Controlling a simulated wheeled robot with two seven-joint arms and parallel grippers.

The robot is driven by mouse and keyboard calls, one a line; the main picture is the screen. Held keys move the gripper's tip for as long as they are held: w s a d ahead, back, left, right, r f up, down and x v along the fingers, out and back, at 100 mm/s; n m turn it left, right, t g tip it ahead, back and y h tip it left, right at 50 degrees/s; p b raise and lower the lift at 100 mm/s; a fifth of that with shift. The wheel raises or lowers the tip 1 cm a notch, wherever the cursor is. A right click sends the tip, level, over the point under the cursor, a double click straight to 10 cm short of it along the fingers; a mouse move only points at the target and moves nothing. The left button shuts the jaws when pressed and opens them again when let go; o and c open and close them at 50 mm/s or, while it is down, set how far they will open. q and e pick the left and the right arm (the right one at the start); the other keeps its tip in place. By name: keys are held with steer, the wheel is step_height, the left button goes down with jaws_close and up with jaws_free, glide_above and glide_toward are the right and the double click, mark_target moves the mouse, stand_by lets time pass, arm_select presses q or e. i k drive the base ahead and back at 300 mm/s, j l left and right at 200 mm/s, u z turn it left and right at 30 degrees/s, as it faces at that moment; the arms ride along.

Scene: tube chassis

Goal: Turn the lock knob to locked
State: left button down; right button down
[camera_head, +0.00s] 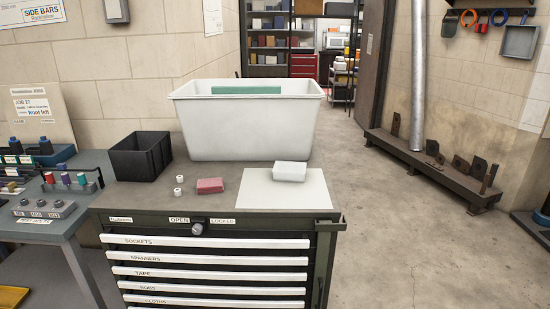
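The lock knob (197,229) is a small round grey knob on the top front strip of the dark green tool cabinet (325,240). An OPEN label (179,220) is to the knob's upper left and a LOCKED label (222,221) to its upper right. The knob is too small to tell which way it points. The drawers below it look shut. Neither of my grippers is in view.
On the cabinet top are a white bin (245,130), a black box (140,157), a red block (210,185), two small white items, and a white block (290,171) on a pale sheet. A side table (45,228) stands at left. Floor at right is open.

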mark_target(197, 229)
steer(key=l+u, duration=0.25)
steer(key=l, duration=0.3)
steer(key=l+u, duration=0.3)
steer(key=l, duration=0.3)
steer(key=l+u, duration=0.25)
steer(key=l, duration=0.3)
steer(key=k+l+u, duration=0.25)
steer(key=l, duration=0.3)
steer(key=i, duration=0.1)
